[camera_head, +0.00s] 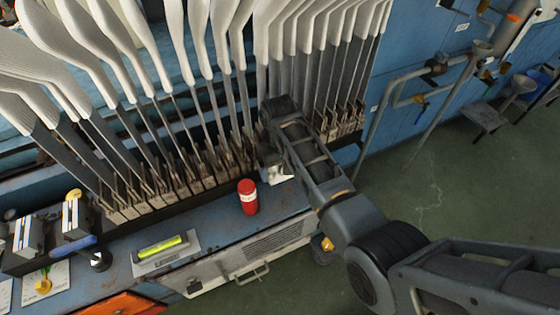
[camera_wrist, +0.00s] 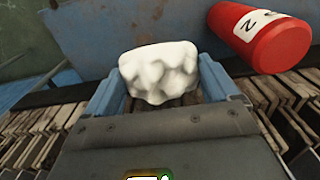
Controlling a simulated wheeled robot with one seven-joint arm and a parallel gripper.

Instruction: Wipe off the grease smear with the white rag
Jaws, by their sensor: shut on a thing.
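The white rag (camera_wrist: 160,74) is a crumpled lump between the two blue fingers of my gripper (camera_wrist: 160,90) in the wrist view. My gripper is shut on it. In the head view a small part of the white rag (camera_head: 279,175) shows below my wrist, over the blue bench top (camera_head: 215,225) near the row of boards. My arm hides most of the gripper there. I cannot make out the grease smear in either view. Whether the rag touches the bench top is not clear.
Socks on metal boards (camera_head: 185,130) line the bench's back. A level with a yellow vial (camera_head: 160,248) lies left. Bare bench top lies between them.

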